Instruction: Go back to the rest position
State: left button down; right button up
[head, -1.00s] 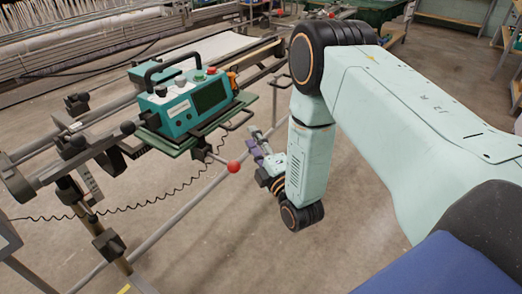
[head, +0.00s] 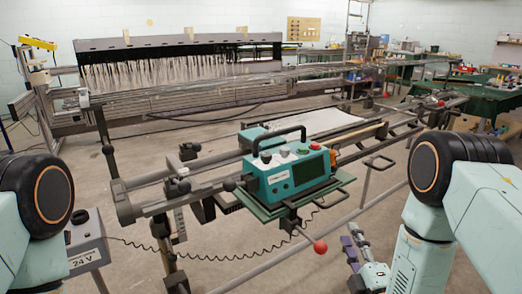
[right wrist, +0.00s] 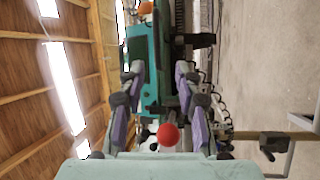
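My right gripper (head: 353,243) hangs low at the bottom right of the head view, beside the red ball knob (head: 320,246). In the right wrist view its two purple-padded fingers (right wrist: 159,85) stand apart with nothing held between them. The red knob (right wrist: 168,134) and the teal control box (right wrist: 148,70) show beyond the fingers there. My left arm shows only at the left edge of the head view; its gripper is out of view.
The teal control box (head: 290,172) sits on a rail frame in front of me. The warp-threading machine (head: 180,65) with hanging threads stands behind. A grey 24 V box (head: 86,240) is at lower left. Green workbenches (head: 435,103) stand at the back right. Open floor lies between.

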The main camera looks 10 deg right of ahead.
jog(key=s+a+f+m+g, duration=0.1)
jog(key=s+f+m+g, duration=0.45)
jog(key=f, duration=0.25)
jog(key=s+a+f+m+g, duration=0.1)
jog(key=s+f+m+g, duration=0.45)
jog(key=f, duration=0.35)
jog(key=s+a+f+m+g, duration=0.1)
jog(key=s+g, duration=0.3)
jog(key=s, duration=0.7)
jog(key=s+a+f+m+g, duration=0.1)
jog(key=s+m+g, duration=0.3)
jog(key=s, duration=0.8)
jog(key=shift+a+f+m+g, duration=0.2)
jog(key=shift+f+m+g, duration=0.1)
jog(key=shift+f, duration=0.25)
jog(key=shift+c, duration=0.2)
